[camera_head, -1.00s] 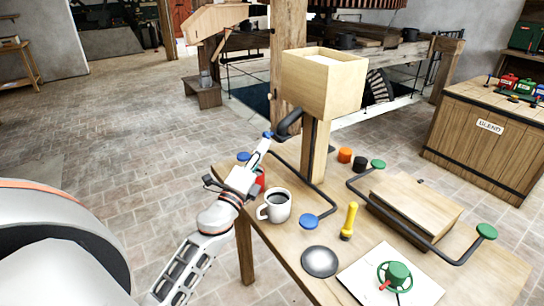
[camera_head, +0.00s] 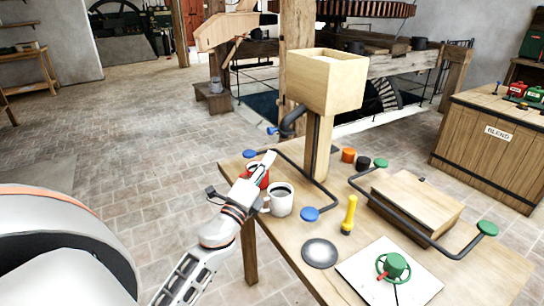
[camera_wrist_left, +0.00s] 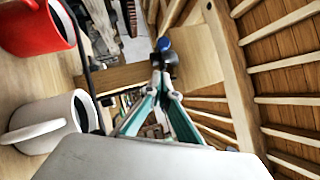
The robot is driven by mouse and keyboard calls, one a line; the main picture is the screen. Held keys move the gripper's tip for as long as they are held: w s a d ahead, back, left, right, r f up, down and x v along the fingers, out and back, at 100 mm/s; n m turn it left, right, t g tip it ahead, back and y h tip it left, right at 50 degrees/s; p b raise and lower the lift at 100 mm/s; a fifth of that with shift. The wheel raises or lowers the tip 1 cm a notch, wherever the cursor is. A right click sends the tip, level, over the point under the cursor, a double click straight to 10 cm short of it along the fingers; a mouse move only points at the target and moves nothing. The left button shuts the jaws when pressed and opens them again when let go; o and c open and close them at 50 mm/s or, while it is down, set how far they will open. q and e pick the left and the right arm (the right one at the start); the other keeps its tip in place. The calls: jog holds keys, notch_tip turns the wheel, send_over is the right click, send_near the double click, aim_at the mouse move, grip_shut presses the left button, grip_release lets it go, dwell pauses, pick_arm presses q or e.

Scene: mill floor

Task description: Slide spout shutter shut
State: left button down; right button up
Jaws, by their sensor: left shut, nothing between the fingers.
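The wooden hopper box (camera_head: 322,82) stands on a post above the table. A black spout (camera_head: 292,121) comes out of its left side, with a small blue knob (camera_head: 272,130) at the spout's end. I cannot tell from here how far the shutter is across. My left gripper (camera_head: 268,158) is shut and empty, in front of and below the knob, apart from it in the head view. In the left wrist view, the closed fingertips (camera_wrist_left: 160,70) point toward the blue knob (camera_wrist_left: 163,44), which sits just beyond them. My right gripper is not in view.
A white mug (camera_head: 280,203) and a red mug (camera_head: 262,178) stand close beside my left gripper. A bent black rod with blue ends (camera_head: 310,214) runs by the post. A yellow torch (camera_head: 349,215), a grey disc (camera_head: 320,253) and a green handwheel (camera_head: 394,266) are on the table.

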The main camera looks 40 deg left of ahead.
pick_arm(q)
jog(key=a+b+v, duration=0.1)
jog(key=b+v, duration=0.1)
jog(key=v, duration=0.5)
jog(key=shift+d, duration=0.3)
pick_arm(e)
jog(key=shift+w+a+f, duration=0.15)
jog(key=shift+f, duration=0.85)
pick_arm(q)
jog(key=shift+s+f, duration=0.1)
jog(key=shift+f, duration=0.05)
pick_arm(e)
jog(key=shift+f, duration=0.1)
